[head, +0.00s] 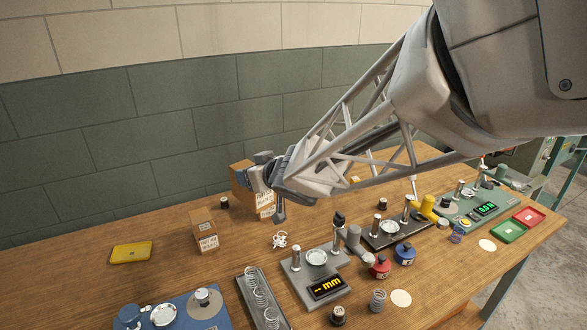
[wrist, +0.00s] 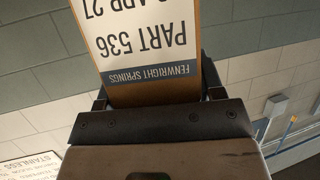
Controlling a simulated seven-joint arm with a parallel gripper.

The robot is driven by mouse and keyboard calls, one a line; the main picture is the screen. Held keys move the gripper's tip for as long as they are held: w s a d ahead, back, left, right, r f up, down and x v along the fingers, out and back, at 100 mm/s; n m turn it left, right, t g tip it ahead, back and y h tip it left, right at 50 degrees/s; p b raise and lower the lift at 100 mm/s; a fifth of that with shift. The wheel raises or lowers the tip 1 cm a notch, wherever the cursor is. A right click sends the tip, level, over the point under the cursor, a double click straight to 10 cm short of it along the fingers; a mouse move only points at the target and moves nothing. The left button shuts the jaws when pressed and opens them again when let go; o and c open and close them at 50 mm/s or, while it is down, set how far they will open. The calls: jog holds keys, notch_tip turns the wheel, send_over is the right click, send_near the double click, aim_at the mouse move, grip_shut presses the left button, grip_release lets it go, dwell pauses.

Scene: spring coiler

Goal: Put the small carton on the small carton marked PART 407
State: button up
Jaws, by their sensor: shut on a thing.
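My gripper (head: 266,188) is shut on a small brown carton, which fills the top of the wrist view (wrist: 145,40). Its white label reads PART 536 and FENWRIGHT SPRINGS, upside down in that view. In the head view brown carton surface (head: 240,177) shows just left of my gripper, with white labels below it, partly covered by the fingers. I cannot tell there how far the held carton is from what lies under it. Another small brown carton (head: 206,233) stands on the table to the left, apart from my gripper. Its label is too small to read.
A yellow tin (head: 131,253) lies at the left of the wooden table (head: 75,268). Small dark spools (head: 224,202) and a tangle of white wire (head: 279,240) are near the cartons. Gauges and a spring tray (head: 245,284) fill the front. The table between tin and carton is clear.

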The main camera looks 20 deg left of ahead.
jog(key=s+a+n+g, duration=0.15)
jog(key=s+a, duration=0.35)
jog(key=s, duration=0.6)
jog(key=shift+y, duration=0.4)
notch_tip(320, 180, down, 5)
jog(key=shift+f, duration=0.15)
jog(key=shift+w+a, duration=0.1)
jog(key=w+a+f, duration=0.1)
jog(key=w+a, duration=0.9)
jog(key=a, duration=0.2)
jog(key=shift+f, duration=0.25)
jog(key=shift+f, duration=1.75)
jog(key=shift+f, duration=0.15)
